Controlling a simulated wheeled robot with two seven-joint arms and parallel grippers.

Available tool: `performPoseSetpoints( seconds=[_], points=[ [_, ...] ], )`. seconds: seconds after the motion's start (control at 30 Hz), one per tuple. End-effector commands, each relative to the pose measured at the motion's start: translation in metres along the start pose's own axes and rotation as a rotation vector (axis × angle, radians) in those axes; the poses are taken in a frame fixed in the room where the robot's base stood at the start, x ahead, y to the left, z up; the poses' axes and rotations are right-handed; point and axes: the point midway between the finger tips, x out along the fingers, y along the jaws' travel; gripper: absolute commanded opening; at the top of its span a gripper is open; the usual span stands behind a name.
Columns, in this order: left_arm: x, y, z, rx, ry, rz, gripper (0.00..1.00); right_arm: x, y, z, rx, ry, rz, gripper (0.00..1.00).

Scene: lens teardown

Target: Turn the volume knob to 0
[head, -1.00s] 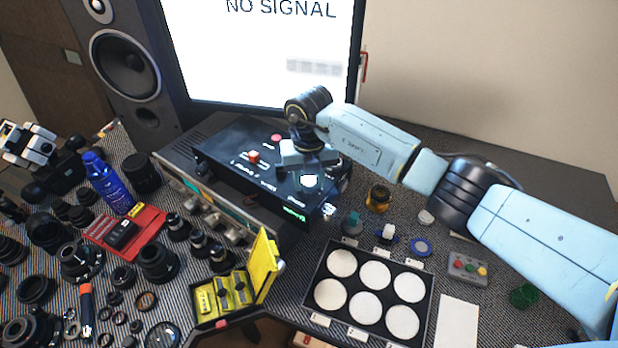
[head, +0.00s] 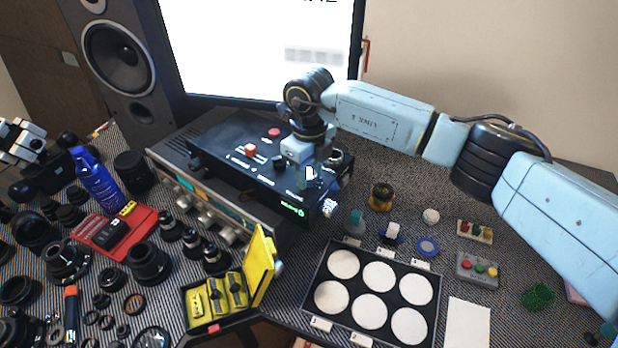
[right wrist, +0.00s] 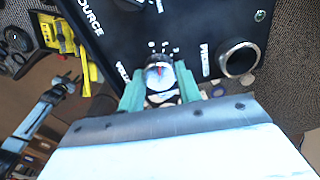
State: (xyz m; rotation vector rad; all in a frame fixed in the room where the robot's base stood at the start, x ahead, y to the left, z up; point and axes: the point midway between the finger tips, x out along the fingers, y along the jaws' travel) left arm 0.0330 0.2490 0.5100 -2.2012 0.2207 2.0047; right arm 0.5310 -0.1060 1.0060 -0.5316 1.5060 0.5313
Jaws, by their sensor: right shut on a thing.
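The volume knob (right wrist: 160,72) shows in the right wrist view as a round pale cap with a red mark on the black box's top panel. A partly covered label, seemingly "VOLUME", is beside it. My right gripper (right wrist: 160,88) has its green fingers on both sides of the knob and is shut on it. In the head view my right gripper (head: 306,168) points down onto the right part of the black box (head: 225,147), hiding most of the knob. My left gripper (head: 22,142) seems to be at the far left edge; its jaws are unclear.
A silver ring-shaped fitting (right wrist: 239,59) stands close beside the knob. A red button (head: 274,132) and an orange switch (head: 250,150) sit on the same panel. A yellow case (head: 262,262) stands open in front. Many lenses crowd the left of the table.

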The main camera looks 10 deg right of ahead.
Motion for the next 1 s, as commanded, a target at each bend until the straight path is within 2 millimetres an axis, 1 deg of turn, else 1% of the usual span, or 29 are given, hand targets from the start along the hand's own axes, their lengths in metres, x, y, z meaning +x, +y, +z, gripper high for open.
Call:
performPoseSetpoints(
  seconds=[0.03, 0.1, 0.4, 0.67, 1.0],
  points=[
    [0.007, 0.000, 0.001, 0.000, 0.000, 0.000, 0.36, 0.002, -0.001, 0.001, -0.040, -0.003, -0.003, 0.11],
    [0.012, 0.000, 0.001, 0.000, 0.000, 0.000, 0.36, 0.002, -0.001, 0.001, -0.096, -0.003, -0.003, 0.11],
    [0.026, 0.001, 0.002, 0.000, 0.000, 0.000, 0.36, 0.000, -0.001, 0.001, -0.276, -0.003, -0.002, 0.11],
    [0.030, 0.001, 0.003, 0.000, 0.000, 0.000, 0.36, -0.001, -0.001, 0.001, -0.347, -0.003, -0.001, 0.11],
    [0.031, 0.001, 0.003, 0.000, -0.001, 0.001, 0.36, -0.001, -0.001, 0.001, -0.360, -0.004, -0.001, 0.11]
  ],
)
